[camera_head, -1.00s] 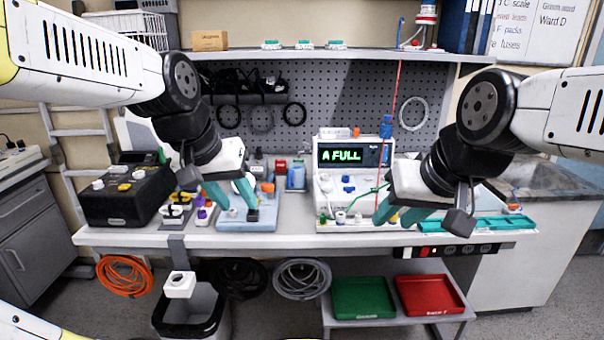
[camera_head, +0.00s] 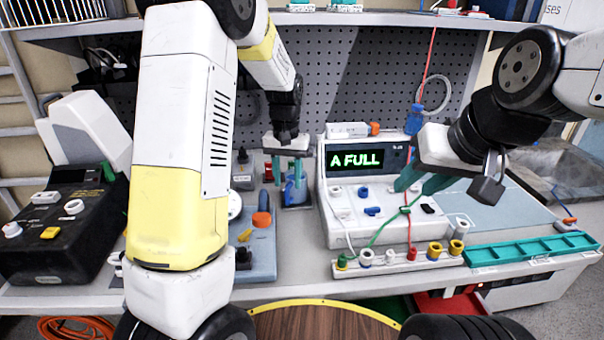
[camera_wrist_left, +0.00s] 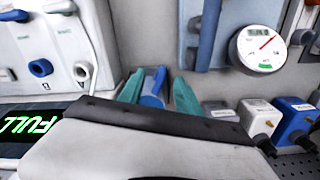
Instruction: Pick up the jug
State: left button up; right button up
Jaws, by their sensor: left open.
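The blue jug (camera_head: 296,193) stands at the back of the bench, left of the pump with the "A FULL" display. My left gripper (camera_head: 287,172) is above and around it, with its teal fingers apart and pointing down. In the left wrist view, a blue part of the jug (camera_wrist_left: 153,88) shows between the two fingers (camera_wrist_left: 158,95); the gripper's body hides the rest, and I cannot tell whether the fingers touch it. My right gripper (camera_head: 420,182) is open and empty in front of the pump's right side.
The white pump (camera_head: 340,215) stands close to the right of the jug. A blue-grey device (camera_head: 262,240) with an orange knob is in front on the left, and a black box (camera_head: 60,235) is further left. A teal tray (camera_head: 530,250) lies at the right.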

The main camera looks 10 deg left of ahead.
aim_at(287, 191)
pick_arm(q)
jog(key=shift+w+f, duration=0.15)
jog(key=shift+f, duration=0.25)
jog(key=f, duration=0.7)
jog(key=shift+w+a, duration=0.15)
jog(key=shift+a, duration=0.05)
grip_shut()
dwell(0.9)
